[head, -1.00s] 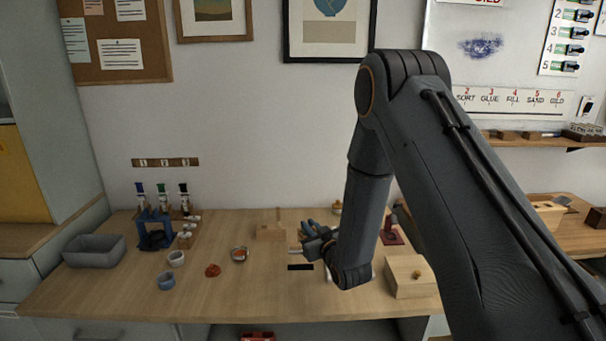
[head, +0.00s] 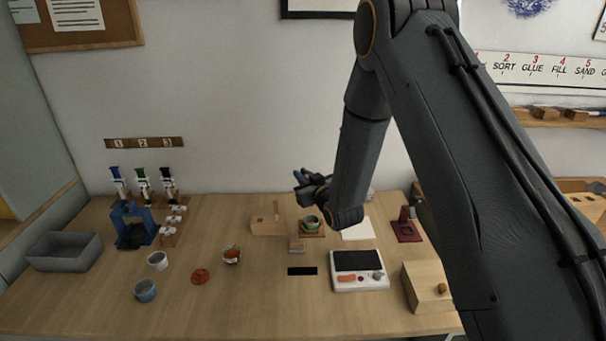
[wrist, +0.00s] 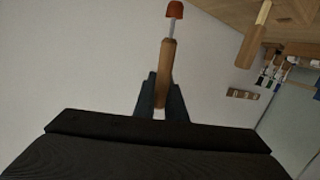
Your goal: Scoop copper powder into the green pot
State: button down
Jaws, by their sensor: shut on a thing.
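My gripper (head: 308,188) is shut on a wooden-handled tool (wrist: 166,70). In the wrist view the tool has a short metal neck and a reddish-brown tip (wrist: 174,9), pointing away from the fingers. The tool cannot be made out in the head view. The green pot (head: 311,222) stands on a small wooden base on the table, just below my gripper in the picture. A small jar of orange-red copper powder (head: 232,257) stands open to the left, apart from my gripper.
A red-brown lid or mound (head: 200,276), a white cup (head: 157,261) and a blue-grey cup (head: 145,291) stand at left. A wooden block with an upright stick (head: 268,225) is left of the pot. A white scale (head: 358,280) and a wooden box (head: 427,288) are at right.

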notch_tip(320, 180, down, 8)
jog(key=b, duration=0.4)
jog(key=shift+b, duration=0.3)
jog(key=shift+r, duration=0.25)
dwell(0.8)
jog(key=shift+w+a+r+p, duration=0.1)
jog(key=shift+a+r+p, duration=0.1)
jog(key=shift+r+p, duration=0.65)
jog(key=shift+w+a+r+p, duration=0.1)
jog(key=shift+a+r+p, duration=0.15)
jog(key=shift+r, duration=1)
jog(key=shift+r+p, duration=1.35)
jog(key=shift+r, duration=1.15)
